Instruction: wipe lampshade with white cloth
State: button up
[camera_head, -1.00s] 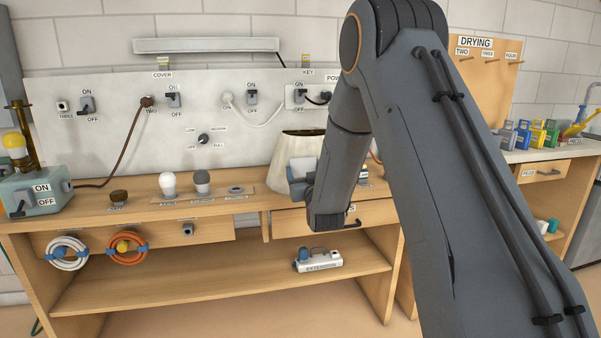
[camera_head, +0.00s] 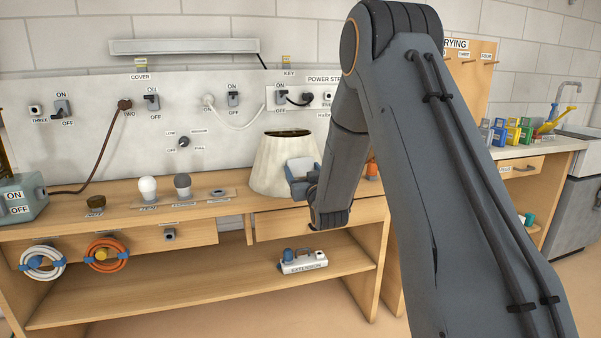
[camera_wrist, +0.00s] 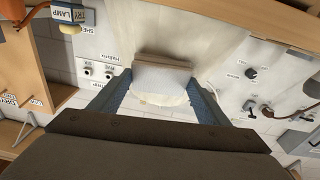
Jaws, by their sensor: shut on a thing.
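The cream lampshade (camera_head: 277,165) stands upright on the workbench, with its dark open top showing. In the wrist view the lampshade (camera_wrist: 205,25) fills the upper middle, behind the fingers. My gripper (camera_head: 302,178) is at the lampshade's right front side. In the wrist view my gripper (camera_wrist: 160,90) is shut on a pale folded piece, the white cloth (camera_wrist: 162,77), held between its blue-grey fingers. The cloth overlaps the lampshade in both views; whether it touches the surface I cannot tell. My arm hides what lies just right of the lampshade.
Two bulbs (camera_head: 147,189) and small parts sit left of the lampshade on the bench (camera_head: 110,222). A switch panel (camera_head: 90,140) with cords stands behind. A power strip (camera_head: 303,261) lies on the lower shelf. A sink (camera_head: 578,145) is at far right.

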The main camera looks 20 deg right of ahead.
aim_at(311, 168)
jog(key=shift+w+d+f, duration=0.1)
jog(key=shift+d, duration=1.55)
jog(key=shift+a, duration=0.15)
jog(key=shift+w+a+b, duration=0.15)
jog(key=shift+w+a, duration=0.05)
jog(key=shift+a, duration=1.55)
jog(key=shift+w+a+b, duration=0.1)
jog(key=shift+w+a, duration=0.15)
jog(key=shift+a, duration=1.45)
jog(key=shift+w+a+b, duration=0.15)
jog(key=shift+w+a, duration=0.05)
jog(key=shift+a, duration=1.55)
jog(key=s+r+p, duration=0.1)
jog(key=s+p, duration=0.2)
jog(key=s, duration=0.2)
jog(key=shift+s+a+r, duration=0.15)
jog(key=shift+s+r, duration=0.2)
jog(key=shift+s, duration=0.05)
